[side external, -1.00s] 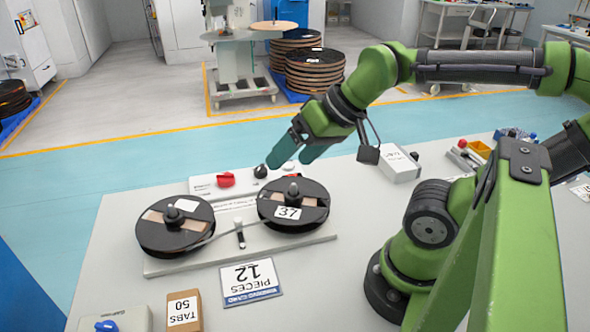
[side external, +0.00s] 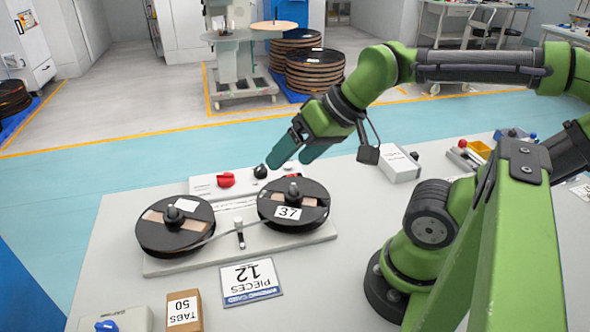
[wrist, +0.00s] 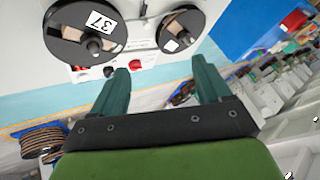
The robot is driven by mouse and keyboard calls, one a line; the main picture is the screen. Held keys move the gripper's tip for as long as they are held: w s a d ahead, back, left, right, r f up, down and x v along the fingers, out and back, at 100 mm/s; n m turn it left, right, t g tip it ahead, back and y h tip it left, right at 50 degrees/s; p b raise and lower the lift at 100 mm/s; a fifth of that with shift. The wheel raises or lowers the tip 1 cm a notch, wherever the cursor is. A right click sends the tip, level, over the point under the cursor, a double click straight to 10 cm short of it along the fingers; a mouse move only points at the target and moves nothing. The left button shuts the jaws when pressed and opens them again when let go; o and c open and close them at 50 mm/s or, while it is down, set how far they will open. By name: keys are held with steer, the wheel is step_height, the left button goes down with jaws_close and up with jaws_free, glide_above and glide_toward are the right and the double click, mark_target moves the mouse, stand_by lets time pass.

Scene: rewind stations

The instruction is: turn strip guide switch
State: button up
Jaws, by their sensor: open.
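A low white control panel (side external: 203,186) behind the reels carries a red knob (side external: 226,180) and a black knob (side external: 260,171). The red knob also shows in the wrist view (wrist: 135,65), left of centre between the fingers. I cannot tell which control is the strip guide switch. A small upright lever (side external: 240,235) stands on the base plate between the two reels. My gripper (side external: 295,160) is open and empty, its green fingers pointing down above the panel's right end, apart from the knobs. The fingers hide part of that end.
Two dark reels, one plain (side external: 174,245) and one labelled 37 (side external: 310,221), sit on the white base plate (side external: 165,268). A PIECES 12 card (side external: 250,282) and a TABS 50 box (side external: 184,312) lie in front. A white box (side external: 395,170) stands to the right.

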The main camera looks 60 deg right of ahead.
steer(key=shift+f, duration=0.15)
steer(key=shift+c, duration=0.7)
steer(key=m+g+h, duration=0.2)
steer(key=m+g, duration=0.5)
steer(key=m, duration=0.7)
glide_above(261, 166)
step_height(261, 166, down, 5)
step_height(261, 166, down, 17)
steer(key=shift+r, duration=0.1)
steer(key=shift+c, duration=0.5)
steer(key=c, duration=1)
